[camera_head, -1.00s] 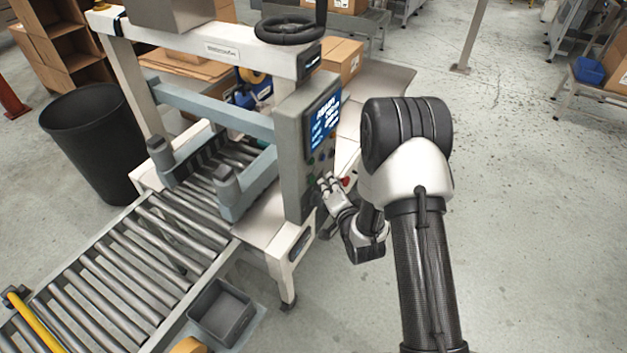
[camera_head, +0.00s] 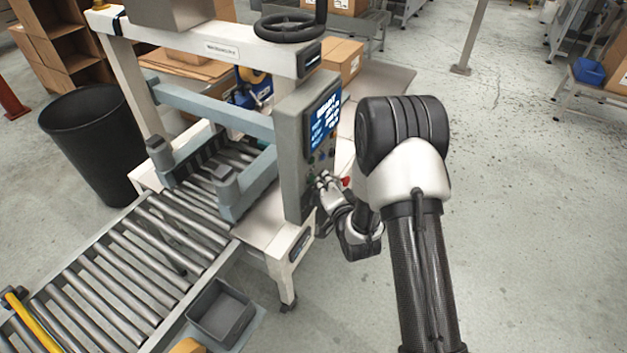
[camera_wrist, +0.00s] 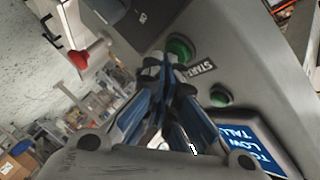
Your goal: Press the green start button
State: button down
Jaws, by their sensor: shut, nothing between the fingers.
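The green start button (camera_wrist: 181,50) shows in the wrist view, on the grey control panel (camera_wrist: 240,45) beside a label reading START. A smaller green button (camera_wrist: 220,97) sits on the same panel, nearer the screen. My gripper (camera_wrist: 163,64) is shut and empty, its fingertips overlapping the lower edge of the start button in the picture. I cannot tell whether they touch it. In the head view my gripper (camera_head: 321,180) is at the front of the control panel (camera_head: 291,150), below its blue lit screen (camera_head: 324,117), and hides the button there.
A red knob (camera_head: 346,181) sticks out just right of my gripper; it also shows in the wrist view (camera_wrist: 78,59). A roller conveyor (camera_head: 130,265) runs to the lower left, with a grey bin (camera_head: 221,313) beside it.

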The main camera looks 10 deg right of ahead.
jog(key=shift+w+a, duration=0.15)
jog(key=shift+a, duration=0.05)
dwell(0.4)
jog(key=shift+d, duration=0.1)
jog(key=shift+s+d+b, duration=0.4)
jog(key=shift+s+d, duration=0.1)
jog(key=shift+d, duration=0.1)
jog(key=s+d, duration=0.1)
jog(key=d, duration=0.1)
jog(key=s+d+b, duration=0.1)
jog(key=s+d, duration=0.1)
dwell(0.5)
dwell(0.6)
